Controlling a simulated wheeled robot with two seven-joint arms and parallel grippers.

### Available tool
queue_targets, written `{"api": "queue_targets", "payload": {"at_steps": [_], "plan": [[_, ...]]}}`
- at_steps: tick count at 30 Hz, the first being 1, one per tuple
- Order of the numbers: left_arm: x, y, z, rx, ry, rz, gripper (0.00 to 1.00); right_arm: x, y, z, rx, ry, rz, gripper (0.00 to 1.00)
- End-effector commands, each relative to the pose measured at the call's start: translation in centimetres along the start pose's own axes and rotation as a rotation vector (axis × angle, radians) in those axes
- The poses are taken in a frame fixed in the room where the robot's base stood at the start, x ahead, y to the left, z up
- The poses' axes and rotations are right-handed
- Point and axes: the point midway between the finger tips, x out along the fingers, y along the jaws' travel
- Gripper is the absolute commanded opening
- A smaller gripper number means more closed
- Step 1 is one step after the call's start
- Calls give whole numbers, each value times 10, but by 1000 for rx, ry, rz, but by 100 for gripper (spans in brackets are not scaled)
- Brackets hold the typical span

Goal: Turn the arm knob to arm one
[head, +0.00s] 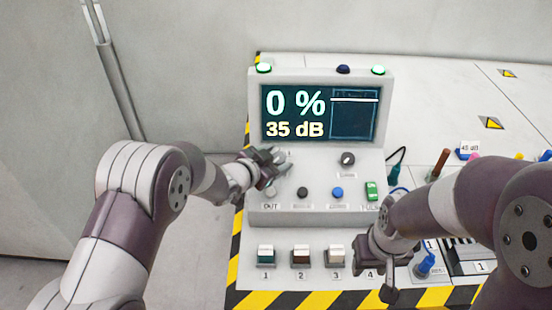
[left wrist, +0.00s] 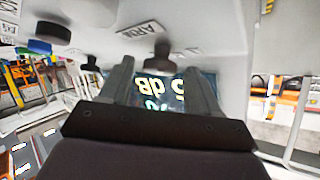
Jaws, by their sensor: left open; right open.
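The arm knob (left wrist: 162,55) is a dark round knob on the grey console panel. The left wrist view shows it, upside down, beside a white label reading "ARM" (left wrist: 140,29). My left gripper (left wrist: 160,70) is open, with one finger on each side of the knob in that view; I cannot tell whether they touch it. In the head view my left gripper (head: 279,161) is at the panel's left side, below the screen, and covers the knob there. The knob's pointer setting is not readable. My right gripper (head: 377,278) is open, low by the button marked 4, away from the knob.
The console screen (head: 319,114) reads 0 % and 35 dB. Several square buttons (head: 301,256) line the front. Cables and coloured parts stand right.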

Motion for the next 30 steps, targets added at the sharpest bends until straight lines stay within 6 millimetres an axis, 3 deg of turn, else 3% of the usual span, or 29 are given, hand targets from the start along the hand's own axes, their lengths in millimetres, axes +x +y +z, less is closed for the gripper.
{"api": "queue_targets", "payload": {"at_steps": [10, 11, 15, 23, 30], "plan": [[6, 0, 0, 0, -1, 0, 62, 0, 0, 0, 0, 0, 0, 43], [6, 0, 0, 0, -1, 0, 56, 0, 0, 0, 0, 0, 0, 43], [6, 0, 0, 0, -1, 0, 10, 0, 0, 0, 0, 0, 0, 43], [7, 1, 2, -9, -1, -11, 10, 6, 0, 1, 0, 0, 0, 43], [9, 4, 6, -79, 1, -92, 10, 34, 0, 4, 0, 0, 0, 43]]}}
